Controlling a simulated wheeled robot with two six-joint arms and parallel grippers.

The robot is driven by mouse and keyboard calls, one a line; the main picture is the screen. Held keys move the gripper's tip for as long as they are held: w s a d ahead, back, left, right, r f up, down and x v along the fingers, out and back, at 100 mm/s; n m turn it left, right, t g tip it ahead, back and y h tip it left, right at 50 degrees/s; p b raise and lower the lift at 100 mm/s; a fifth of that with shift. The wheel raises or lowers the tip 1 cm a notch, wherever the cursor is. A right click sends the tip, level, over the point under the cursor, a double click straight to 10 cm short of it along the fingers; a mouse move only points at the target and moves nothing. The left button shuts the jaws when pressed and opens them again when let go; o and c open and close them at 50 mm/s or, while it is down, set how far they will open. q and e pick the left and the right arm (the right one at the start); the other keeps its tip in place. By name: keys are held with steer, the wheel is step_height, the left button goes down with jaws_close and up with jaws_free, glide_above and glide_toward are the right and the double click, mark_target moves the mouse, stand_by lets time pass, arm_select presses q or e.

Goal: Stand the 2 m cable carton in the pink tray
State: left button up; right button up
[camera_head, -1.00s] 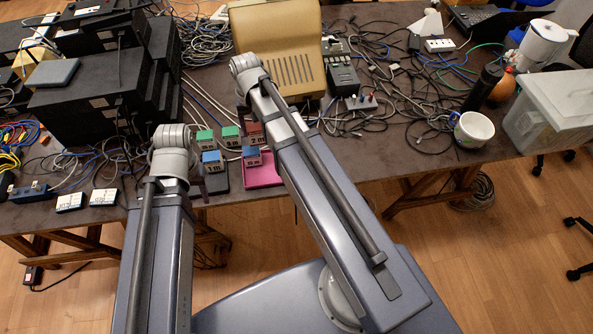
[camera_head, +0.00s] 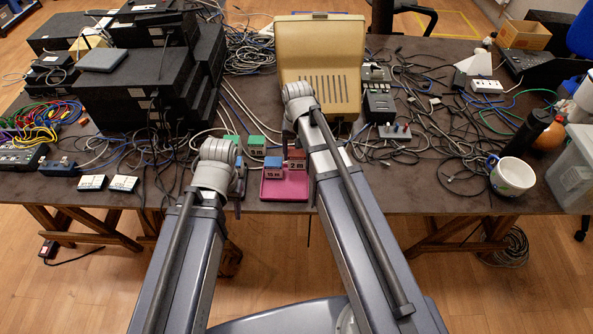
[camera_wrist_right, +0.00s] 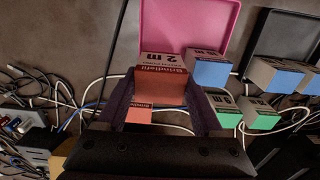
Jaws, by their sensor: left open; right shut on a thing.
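The 2 m carton (camera_head: 297,164), red-topped, is between the fingers of my right gripper (camera_wrist_right: 165,85); its "2 m" label shows in the right wrist view (camera_wrist_right: 166,61). It looks upright at the right back part of the pink tray (camera_head: 285,190). I cannot tell whether its base touches the tray, which also shows in the wrist view (camera_wrist_right: 190,22). A blue-topped 15 m carton (camera_head: 272,168) stands in the tray, just left of it. My left gripper (camera_head: 239,188) is open, left of the pink tray, and partly hides a blue-topped carton.
Green-topped cartons (camera_head: 258,147) stand behind the trays. A dark tray (camera_wrist_right: 285,35) lies beside the pink one. Loose cables and a beige case (camera_head: 320,65) fill the table behind. A white mug (camera_head: 512,176) stands at the right.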

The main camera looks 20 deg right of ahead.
mark_target(297, 163)
steer(key=shift+f+b, duration=2.05)
steer(key=shift+f, duration=0.45)
steer(key=shift+r, duration=0.15)
steer(key=o, duration=1.2)
step_height(297, 163, up, 12)
steer(key=p, duration=1.2)
steer(key=shift+r, duration=0.1)
steer(key=s+a+n+h, duration=0.1)
steer(key=s+a+n, duration=0.6)
steer(key=s+a, duration=0.3)
steer(key=s, duration=0.4)
steer(key=shift+s+a, duration=0.15)
steer(key=shift+a, duration=0.1)
